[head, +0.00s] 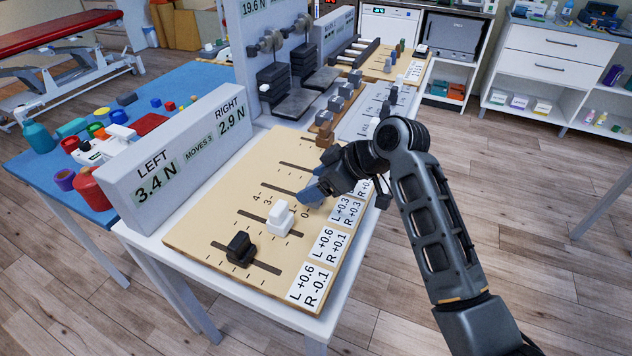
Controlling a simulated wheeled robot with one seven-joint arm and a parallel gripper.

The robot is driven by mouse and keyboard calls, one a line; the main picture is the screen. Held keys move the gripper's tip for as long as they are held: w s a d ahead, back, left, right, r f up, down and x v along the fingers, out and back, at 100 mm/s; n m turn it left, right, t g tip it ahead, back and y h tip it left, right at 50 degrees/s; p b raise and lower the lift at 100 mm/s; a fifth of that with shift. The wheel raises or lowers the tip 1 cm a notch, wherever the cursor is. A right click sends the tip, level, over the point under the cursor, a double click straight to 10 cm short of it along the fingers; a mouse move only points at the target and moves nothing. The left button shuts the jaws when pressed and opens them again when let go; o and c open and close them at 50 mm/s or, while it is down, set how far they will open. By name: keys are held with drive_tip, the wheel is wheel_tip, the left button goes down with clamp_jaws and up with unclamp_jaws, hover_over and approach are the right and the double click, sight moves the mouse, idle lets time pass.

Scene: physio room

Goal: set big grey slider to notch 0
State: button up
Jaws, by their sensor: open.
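The tan slider board (215,220) lies on a white table, with several dark slots across it. A black slider (240,248) sits in the nearest slot toward its left part. A white slider (280,217) sits around the middle of the second slot. Notch numbers 4, 3 and 0 are readable beside the slots.
White label cards (309,288) line the board's right edge. Weight stacks (273,85) and other panels stand farther back. Wooden floor is free at right.

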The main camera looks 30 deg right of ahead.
drive_tip(key=v, duration=0.7)
drive_tip(key=shift+s+d, duration=0.15)
drive_tip(key=shift+r, duration=0.15)
